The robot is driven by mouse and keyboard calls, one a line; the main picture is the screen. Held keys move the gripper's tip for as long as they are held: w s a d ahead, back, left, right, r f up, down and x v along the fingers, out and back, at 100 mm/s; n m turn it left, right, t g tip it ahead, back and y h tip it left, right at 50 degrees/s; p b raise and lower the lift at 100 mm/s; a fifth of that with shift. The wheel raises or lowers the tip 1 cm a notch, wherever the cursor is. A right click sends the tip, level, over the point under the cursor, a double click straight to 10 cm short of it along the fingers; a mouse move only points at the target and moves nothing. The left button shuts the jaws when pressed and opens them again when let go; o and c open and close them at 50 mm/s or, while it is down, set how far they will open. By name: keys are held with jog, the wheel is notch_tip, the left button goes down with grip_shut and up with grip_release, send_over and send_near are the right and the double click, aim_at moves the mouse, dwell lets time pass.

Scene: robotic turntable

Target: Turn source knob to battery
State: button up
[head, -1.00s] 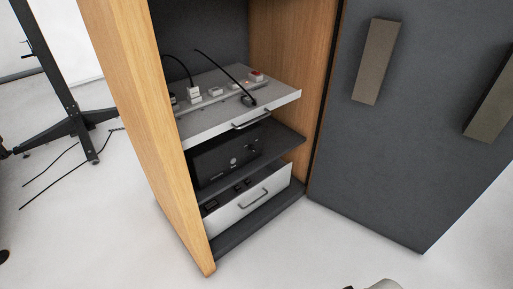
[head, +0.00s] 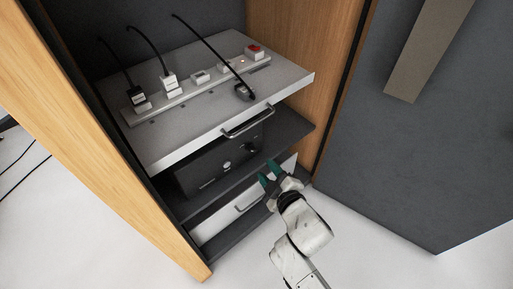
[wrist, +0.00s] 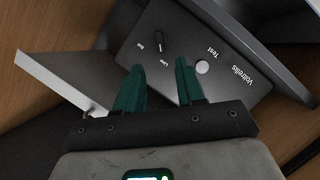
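The source knob (wrist: 158,42) is a small black bar knob on the dark front panel of a boxy device (wrist: 225,60) in the wrist view. Small white labels, seemingly "Bat" and "Line", sit beside it. I cannot tell surely which one it points at. In the head view the device (head: 205,168) stands on the cabinet's middle shelf, and the knob shows faintly near its right end. My gripper (head: 267,171) is in front of the panel's right part. Its green fingers (wrist: 158,68) are apart with nothing between them, and the knob lies beyond the tips.
A white round button (wrist: 202,67) by "Test" is near one finger. Above, a grey pull-out shelf (head: 180,135) with a handle (head: 248,122) juts out, carrying a power strip (head: 215,83) with plugs. A white drawer (head: 222,215) is below. An open dark door (head: 420,150) stands right.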

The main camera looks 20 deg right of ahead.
aim_at(254, 151)
jog(key=b+x, duration=0.3)
jog(key=x, duration=0.6)
jog(key=shift+w+d, duration=0.1)
jog(key=shift+w, duration=0.3)
jog(key=shift+c, duration=0.3)
grip_shut()
